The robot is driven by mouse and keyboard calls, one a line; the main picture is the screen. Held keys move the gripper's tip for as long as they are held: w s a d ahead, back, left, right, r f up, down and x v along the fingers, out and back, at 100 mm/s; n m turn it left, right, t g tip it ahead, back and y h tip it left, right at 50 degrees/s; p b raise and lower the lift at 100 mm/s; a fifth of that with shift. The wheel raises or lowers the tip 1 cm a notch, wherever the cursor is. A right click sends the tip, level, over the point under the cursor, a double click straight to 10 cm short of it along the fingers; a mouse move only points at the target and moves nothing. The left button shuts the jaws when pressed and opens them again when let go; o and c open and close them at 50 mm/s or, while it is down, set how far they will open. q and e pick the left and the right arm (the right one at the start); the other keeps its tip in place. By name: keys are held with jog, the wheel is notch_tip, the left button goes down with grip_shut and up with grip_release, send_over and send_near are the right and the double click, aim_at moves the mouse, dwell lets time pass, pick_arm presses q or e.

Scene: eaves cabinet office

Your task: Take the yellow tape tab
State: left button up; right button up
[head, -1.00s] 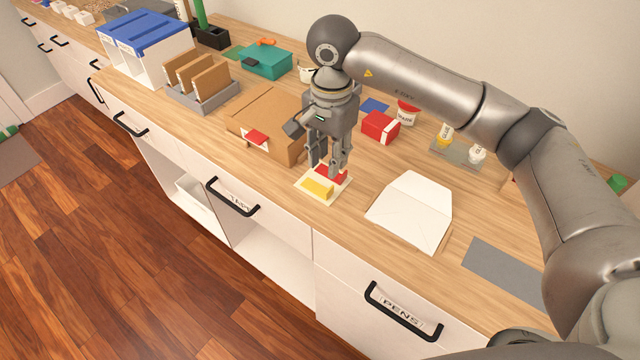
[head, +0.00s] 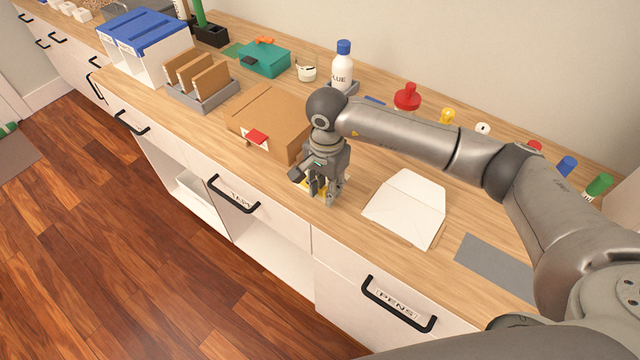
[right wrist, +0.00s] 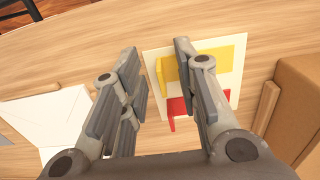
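The yellow tape tab (right wrist: 224,60) lies on a small white card (right wrist: 153,57), and its raised edge shows between my fingers in the right wrist view. A red tab (right wrist: 178,107) sits beside it on the same card. My right gripper (head: 323,198) is open and empty, low over the card. In the right wrist view, one finger of my right gripper (right wrist: 158,68) crosses in front of both tabs and the other is left of the card. In the head view the gripper hides most of the card; a bit of yellow (head: 317,184) shows. My left gripper is not in view.
A cardboard box (head: 275,112) with a red tab stands just left of the gripper. A white envelope (head: 405,205) lies to its right, and a grey mat (head: 497,262) is further right. Glue bottle (head: 342,68) and colored-cap containers stand behind my arm.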

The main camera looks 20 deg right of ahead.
grip_shut()
jog(key=shift+r, duration=0.1)
dwell(0.3)
